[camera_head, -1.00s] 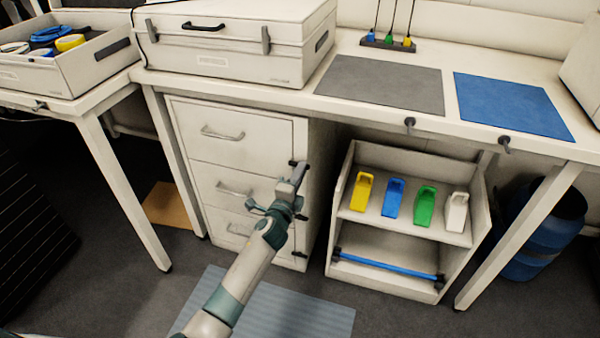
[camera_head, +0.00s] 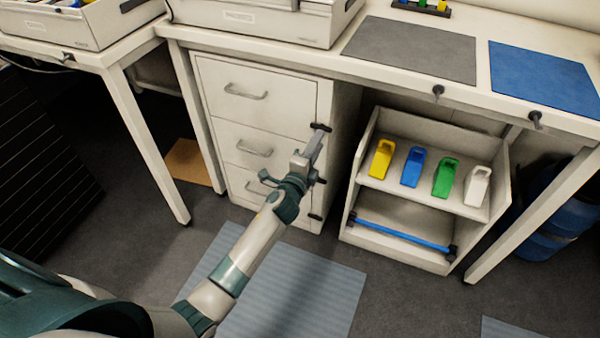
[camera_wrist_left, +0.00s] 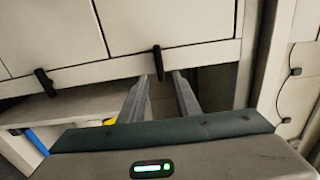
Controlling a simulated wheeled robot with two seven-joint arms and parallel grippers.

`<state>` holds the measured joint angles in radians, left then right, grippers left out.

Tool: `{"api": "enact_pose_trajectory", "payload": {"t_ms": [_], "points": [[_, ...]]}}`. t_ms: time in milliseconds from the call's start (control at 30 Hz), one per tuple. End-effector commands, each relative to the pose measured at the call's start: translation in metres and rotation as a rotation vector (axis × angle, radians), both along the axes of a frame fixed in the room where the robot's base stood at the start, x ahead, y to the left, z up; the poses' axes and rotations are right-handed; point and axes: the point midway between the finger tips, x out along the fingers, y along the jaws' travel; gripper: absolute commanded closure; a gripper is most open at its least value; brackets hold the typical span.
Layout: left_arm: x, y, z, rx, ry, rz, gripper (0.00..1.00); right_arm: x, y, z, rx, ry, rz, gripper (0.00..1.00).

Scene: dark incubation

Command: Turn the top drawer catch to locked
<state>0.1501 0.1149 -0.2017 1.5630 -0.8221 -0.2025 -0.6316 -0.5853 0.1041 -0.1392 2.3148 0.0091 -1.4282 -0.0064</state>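The white three-drawer cabinet (camera_head: 262,110) stands under the bench. Its top drawer catch (camera_head: 320,127) is a small black lever at the right edge of the top drawer, lying roughly level across the edge. My left gripper (camera_head: 312,146) is just in front of and below this catch. In the left wrist view, the same catch (camera_wrist_left: 158,62) shows just beyond and between the tips of my open left gripper (camera_wrist_left: 161,77); contact cannot be told. The middle drawer catch (camera_wrist_left: 45,82) shows to its left there. My right gripper is in neither view.
A shelf unit (camera_head: 400,252) with yellow, blue, green and white items stands right of the cabinet. The bench edge (camera_head: 395,82) overhangs the cabinet, with small dark hooks along it. A table leg (camera_head: 150,150) stands to the left. A striped mat (camera_head: 300,290) lies on the floor.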

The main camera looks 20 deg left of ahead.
Motion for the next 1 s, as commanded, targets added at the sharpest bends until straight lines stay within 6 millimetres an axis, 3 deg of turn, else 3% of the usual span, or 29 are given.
{"api": "enact_pose_trajectory", "payload": {"t_ms": [400, 600, 1000], "points": [[-0.085, 0.003, -0.001, -0.001, 0.003, 0.0, 0.7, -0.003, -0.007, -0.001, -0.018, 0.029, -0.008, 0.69], [-0.115, 0.004, -0.001, -0.001, 0.002, 0.0, 0.7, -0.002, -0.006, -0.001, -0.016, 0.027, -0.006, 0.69], [-0.131, 0.005, 0.0, 0.001, 0.001, 0.0, 0.7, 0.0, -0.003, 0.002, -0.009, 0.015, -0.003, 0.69]]}}
